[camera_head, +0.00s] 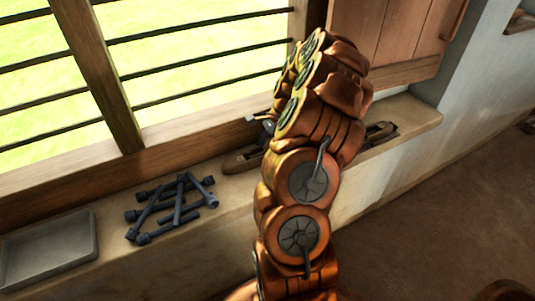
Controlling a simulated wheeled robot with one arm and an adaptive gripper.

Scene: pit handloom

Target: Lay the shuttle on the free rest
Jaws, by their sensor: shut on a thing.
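A brown wooden shuttle shape (242,161) shows on the sill left of my arm, with a pointed left end. Another brown wooden piece with a dark slot (380,133) shows right of my arm. My arm hides the middle, so I cannot tell whether these are one shuttle or two. My gripper (264,123) is mostly hidden behind my arm; only small grey parts show, just above the left wooden piece. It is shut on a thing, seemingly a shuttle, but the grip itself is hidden. I cannot make out the free rest.
Several dark grey bobbins (172,207) lie in a loose pile on the stone sill (225,230). A shallow grey tray (50,247) stands at the left. A barred window (150,60) and a wooden shutter (395,35) stand behind. The sill's right end looks bare.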

